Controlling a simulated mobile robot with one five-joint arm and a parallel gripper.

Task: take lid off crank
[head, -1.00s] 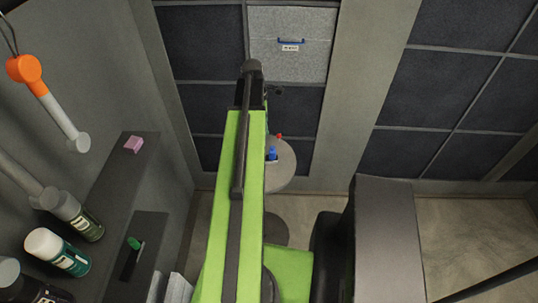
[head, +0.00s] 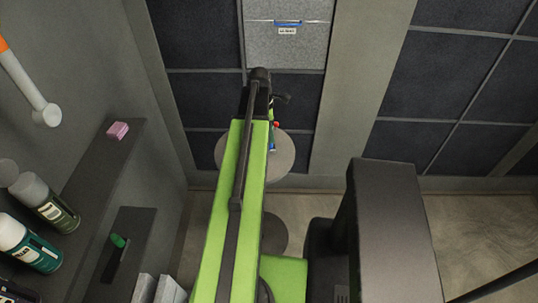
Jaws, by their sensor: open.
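A small item with red and blue-green parts (head: 273,138) stands on a round grey table (head: 288,158), partly hidden behind my green arm. I cannot tell whether it is the crank or its lid; nothing else in view is clearly either one. My gripper (head: 280,98) is at the far end of my arm, above the far side of the table in the picture. It is dark, open, and mostly hidden by the arm. I see nothing held in it, and I cannot tell its height above the item.
A grey box (head: 285,45) with a blue handle is at the panelled wall.

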